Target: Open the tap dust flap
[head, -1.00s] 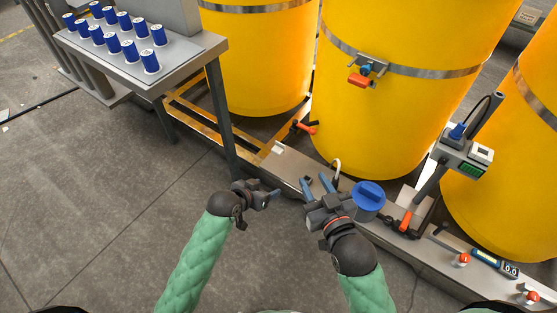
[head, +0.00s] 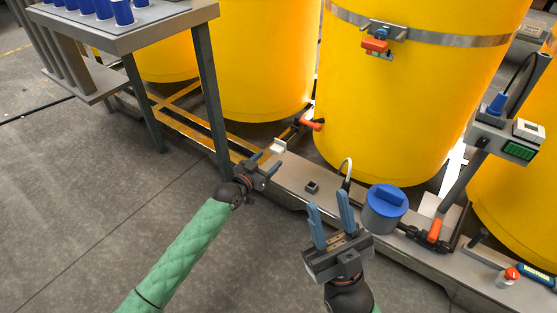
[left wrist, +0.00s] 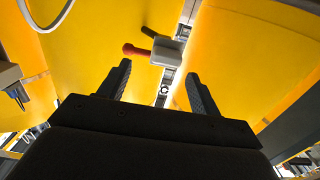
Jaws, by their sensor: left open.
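A tap with an orange handle (head: 312,124) sits low between the left and middle yellow drums. A small pale grey piece (head: 277,147), which looks like the tap's dust flap, is at its outer end. In the left wrist view the grey piece (left wrist: 167,52) is ahead of the fingers, beside the red-orange handle (left wrist: 135,50). My left gripper (head: 265,162) is open and empty, just short of the grey piece; I cannot tell whether they touch. My right gripper (head: 327,202) is open and empty, fingers pointing up, in front of the skid's edge.
Another orange valve handle (head: 434,229) is right of the pot.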

